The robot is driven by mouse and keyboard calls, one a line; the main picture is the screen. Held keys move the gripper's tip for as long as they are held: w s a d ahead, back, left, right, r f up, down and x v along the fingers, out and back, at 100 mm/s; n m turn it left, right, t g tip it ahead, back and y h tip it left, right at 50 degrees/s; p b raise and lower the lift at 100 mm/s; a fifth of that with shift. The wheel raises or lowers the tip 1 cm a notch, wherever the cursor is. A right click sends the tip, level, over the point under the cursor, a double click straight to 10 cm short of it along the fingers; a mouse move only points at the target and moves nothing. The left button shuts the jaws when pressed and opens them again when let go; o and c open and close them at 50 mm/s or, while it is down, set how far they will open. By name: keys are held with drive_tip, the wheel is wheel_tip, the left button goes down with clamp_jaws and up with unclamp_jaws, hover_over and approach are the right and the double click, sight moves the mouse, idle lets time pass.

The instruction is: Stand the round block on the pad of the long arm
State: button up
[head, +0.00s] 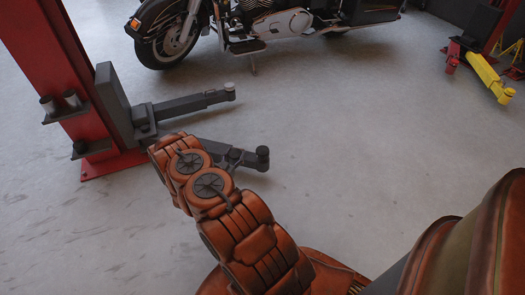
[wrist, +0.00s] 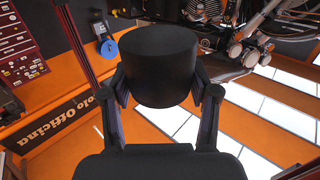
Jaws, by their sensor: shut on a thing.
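My gripper (wrist: 165,92) is shut on a dark round block (wrist: 158,62) in the wrist view, with one finger on each side of it. The farther arm (head: 190,105) ends in a small round pad (head: 230,90).
The red lift column (head: 45,65) stands at left, with small grey cylinders (head: 72,99) in side holders. A motorcycle (head: 255,25) stands behind. A yellow lift arm (head: 485,72) is at far right. The grey floor between is clear.

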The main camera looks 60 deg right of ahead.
drive_tip(key=shift+s+d+f+g, duration=0.15)
drive_tip(key=shift+s+f, duration=0.05)
drive_tip(key=shift+s, duration=0.3)
drive_tip(key=shift+s+d+f+g, duration=0.1)
drive_tip(key=shift+s+f+g, duration=0.1)
drive_tip(key=shift+s, duration=0.25)
drive_tip(key=b, duration=0.4)
hover_over(263, 150)
drive_tip(key=shift+a+f, duration=0.25)
drive_tip(key=shift+f, duration=0.5)
drive_tip(key=shift+d+f+b, duration=0.25)
drive_tip(key=shift+b, duration=0.05)
drive_tip(key=shift+w+f+b, duration=0.1)
drive_tip(key=shift+f+b, duration=0.5)
drive_tip(key=shift+f, duration=0.85)
drive_tip(key=shift+a+f, duration=0.1)
drive_tip(key=shift+f, duration=0.05)
drive_tip(key=o, duration=1.2)
drive_tip(key=shift+o, duration=0.2)
